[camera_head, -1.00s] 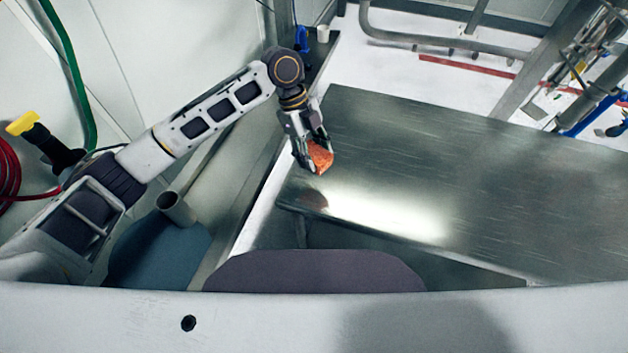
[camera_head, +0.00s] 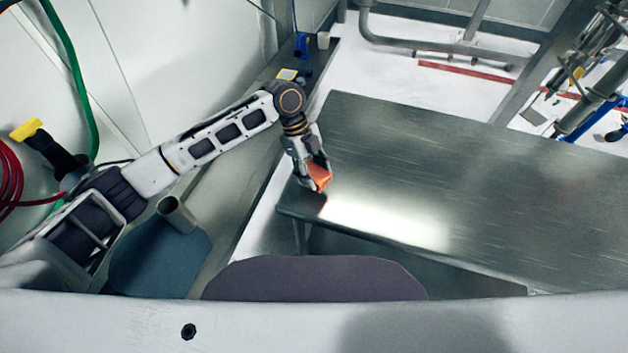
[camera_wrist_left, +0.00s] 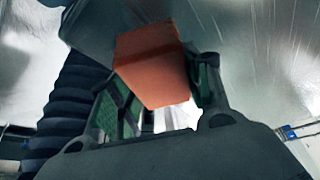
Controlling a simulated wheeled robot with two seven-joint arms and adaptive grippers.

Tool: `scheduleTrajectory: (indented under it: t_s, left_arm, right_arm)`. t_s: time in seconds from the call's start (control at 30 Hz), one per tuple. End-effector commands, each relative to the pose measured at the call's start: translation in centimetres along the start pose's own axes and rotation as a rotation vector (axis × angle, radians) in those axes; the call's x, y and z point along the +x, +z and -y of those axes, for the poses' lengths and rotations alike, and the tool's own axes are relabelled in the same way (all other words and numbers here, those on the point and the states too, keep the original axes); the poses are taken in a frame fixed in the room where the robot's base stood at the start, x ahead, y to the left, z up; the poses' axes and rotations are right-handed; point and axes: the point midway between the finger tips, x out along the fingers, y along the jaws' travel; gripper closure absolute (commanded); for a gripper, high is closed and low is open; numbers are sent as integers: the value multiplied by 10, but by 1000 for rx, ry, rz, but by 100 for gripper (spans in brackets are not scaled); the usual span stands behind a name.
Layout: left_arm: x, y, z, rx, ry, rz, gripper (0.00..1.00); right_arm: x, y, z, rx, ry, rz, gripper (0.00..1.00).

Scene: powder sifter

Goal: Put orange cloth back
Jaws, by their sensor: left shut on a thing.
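The orange cloth (camera_head: 319,177) is a small folded block between the fingers of my left gripper (camera_head: 312,184). The gripper is shut on it at the left end of the metal table (camera_head: 440,180). In the left wrist view the cloth (camera_wrist_left: 155,68) sits between the two green-padded fingers (camera_wrist_left: 160,105) and sticks out beyond them. I cannot tell whether the cloth touches the tabletop. My right gripper is in neither view.
A narrow dark shelf (camera_head: 325,60) runs along the wall at the back left, with a blue item (camera_head: 301,45), a white cup (camera_head: 323,40) and a yellow-edged item (camera_head: 287,74) on it. The rest of the tabletop is clear. Metal frames and pipes stand at the upper right.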

Motion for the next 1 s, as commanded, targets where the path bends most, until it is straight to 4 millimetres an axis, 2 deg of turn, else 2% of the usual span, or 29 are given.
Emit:
scheduleTrajectory:
  t_s: [0.4,0.87,0.9,1.0]
  left_arm:
    - [39,16,0,-1,0,0,74]
    - [43,18,0,0,0,0,74]
    - [44,18,0,0,0,0,50]
    - [44,18,0,0,0,0,37]
  right_arm:
    - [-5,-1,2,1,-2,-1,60]
    - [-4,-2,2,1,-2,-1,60]
    - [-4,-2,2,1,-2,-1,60]
    - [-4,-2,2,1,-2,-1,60]
